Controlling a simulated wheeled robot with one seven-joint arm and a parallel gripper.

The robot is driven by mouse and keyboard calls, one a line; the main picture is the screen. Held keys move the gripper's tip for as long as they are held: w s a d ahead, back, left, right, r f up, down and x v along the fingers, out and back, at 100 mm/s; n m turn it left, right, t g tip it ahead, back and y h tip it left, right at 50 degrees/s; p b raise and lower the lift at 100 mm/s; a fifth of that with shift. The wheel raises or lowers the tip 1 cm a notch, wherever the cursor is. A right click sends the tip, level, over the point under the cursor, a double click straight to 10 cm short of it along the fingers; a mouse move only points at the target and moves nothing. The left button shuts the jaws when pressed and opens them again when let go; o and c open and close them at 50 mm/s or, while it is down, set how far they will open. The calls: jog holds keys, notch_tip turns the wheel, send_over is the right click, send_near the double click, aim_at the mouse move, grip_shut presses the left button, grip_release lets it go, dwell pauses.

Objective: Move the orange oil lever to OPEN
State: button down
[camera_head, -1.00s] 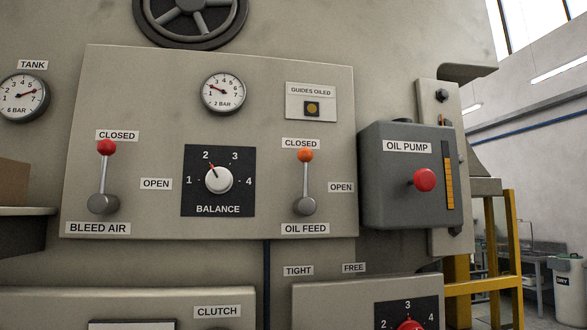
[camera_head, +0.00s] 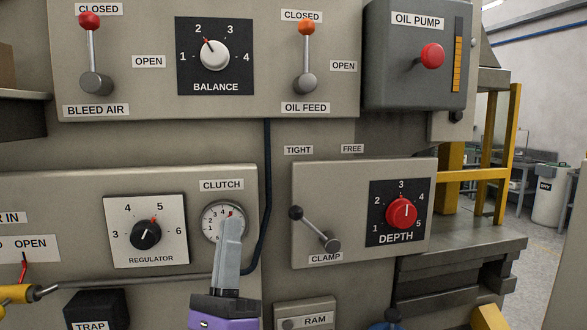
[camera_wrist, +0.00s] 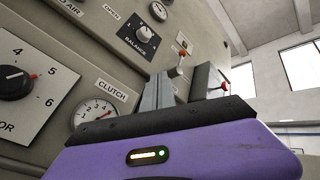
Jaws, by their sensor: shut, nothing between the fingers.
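The oil feed lever (camera_head: 306,58) has an orange ball on a grey stem and stands upright, its ball just under the CLOSED label. Its OPEN label (camera_head: 342,66) is to the right of the stem. The lever also shows small in the wrist view (camera_wrist: 180,64), past my fingers. My gripper (camera_head: 233,222) is shut and empty, with its grey fingers pointing up in front of the clutch gauge. It is below and to the left of the lever, well apart from it. The fingers hide part of the gauge.
The red bleed air lever (camera_head: 92,55) and the balance knob (camera_head: 214,55) are left of the oil feed lever. Below are the clamp lever (camera_head: 313,229) and the red depth knob (camera_head: 401,213).

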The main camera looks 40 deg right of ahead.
jog(key=w+d+r+m+g+y, duration=0.1)
jog(key=r+m+g, duration=0.3)
jog(key=r+m, duration=0.6)
jog(key=w+d+r+m+g+y+b, duration=0.1)
jog(key=d+r+m+g+y, duration=0.1)
jog(key=r+m, duration=0.8)
jog(key=w+d+r+m+g+y+b, duration=0.1)
jog(key=d+r+m+g+y, duration=0.1)
jog(key=r+m+g, duration=0.4)
notch_tip(320, 180, up, 6)
jog(key=d+m, duration=0.1)
jog(key=m, duration=0.3)
jog(key=shift+w+f+m+g, duration=0.15)
jog(key=shift+w+m+g, duration=0.1)
jog(key=shift+m+g, duration=0.15)
jog(key=p, duration=0.2)
send_near(305, 57)
jog(key=w+d+r, duration=0.2)
jog(key=w+r, duration=0.1)
jog(key=w, duration=0.2)
jog(key=d, duration=0.2)
jog(key=s+d+p, duration=0.1)
jog(key=d, duration=0.1)
jog(key=shift+s, duration=0.2)
jog(key=shift+s+r, duration=0.1)
jog(key=shift+r, duration=0.05)
